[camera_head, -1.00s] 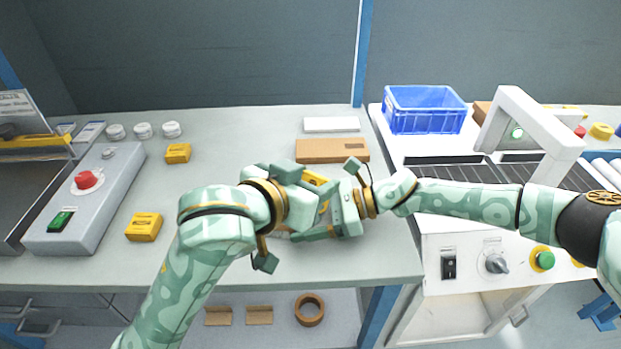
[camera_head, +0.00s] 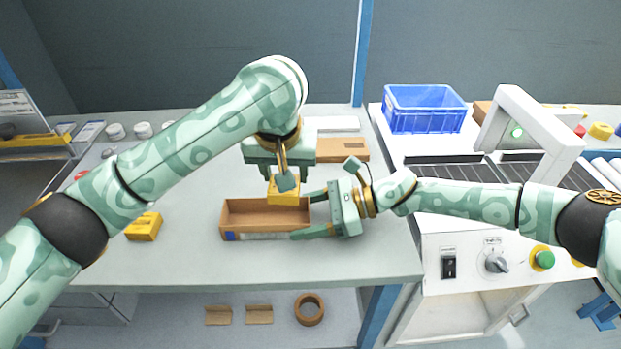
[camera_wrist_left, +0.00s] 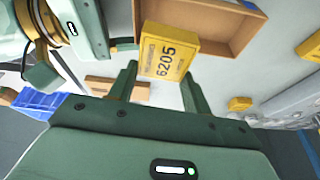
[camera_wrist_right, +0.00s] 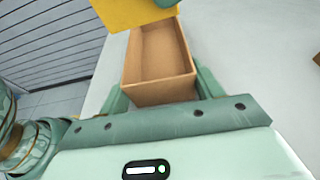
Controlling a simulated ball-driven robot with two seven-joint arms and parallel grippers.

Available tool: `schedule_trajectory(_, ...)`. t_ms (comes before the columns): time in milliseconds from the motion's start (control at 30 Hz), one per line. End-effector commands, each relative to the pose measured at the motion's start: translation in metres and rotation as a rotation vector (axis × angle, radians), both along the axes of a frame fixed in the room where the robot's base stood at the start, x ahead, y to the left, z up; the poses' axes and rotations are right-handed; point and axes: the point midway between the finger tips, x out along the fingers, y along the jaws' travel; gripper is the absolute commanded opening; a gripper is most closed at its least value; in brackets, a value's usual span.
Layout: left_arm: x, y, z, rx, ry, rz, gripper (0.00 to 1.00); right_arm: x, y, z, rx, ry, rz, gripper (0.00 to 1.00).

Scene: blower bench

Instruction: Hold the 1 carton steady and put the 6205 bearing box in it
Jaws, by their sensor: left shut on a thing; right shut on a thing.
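The open brown carton (camera_head: 240,212) stands on the bench in front of me, and it looks empty in the right wrist view (camera_wrist_right: 158,92). My right gripper (camera_head: 315,212) is shut on the carton's right end. The yellow bearing box (camera_head: 284,192) is in my left gripper (camera_head: 278,176), above the carton's right part. In the left wrist view the box (camera_wrist_left: 168,52) shows the print 6205, with the fingers on either side of it and the carton (camera_wrist_left: 238,35) beyond. In the right wrist view the box (camera_wrist_right: 135,12) is over the carton's far end.
Two yellow boxes are on the bench, one of them at the left (camera_head: 143,226). A flat brown carton (camera_head: 342,149) and a white piece (camera_head: 331,124) lie behind. A blue crate (camera_head: 425,110) stands at the back right, near a white arch (camera_head: 530,130).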

Motion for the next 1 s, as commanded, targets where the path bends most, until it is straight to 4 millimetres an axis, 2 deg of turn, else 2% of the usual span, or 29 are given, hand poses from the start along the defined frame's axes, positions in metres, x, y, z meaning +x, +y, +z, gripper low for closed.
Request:
schedule_trajectory(167,0.0,0.011,0.01,0.002,0.067,0.091,0.18,0.0,0.0,0.0,0.0,0.0,0.001,0.53)
schedule_trajectory(600,0.0,0.012,0.012,0.006,0.069,0.101,0.18,0.0,0.0,0.0,0.0,0.0,0.001,0.53)
schedule_trajectory(1000,-0.001,0.011,-0.019,0.004,0.074,0.098,0.18,0.0,0.0,0.0,0.0,0.0,0.001,0.53)
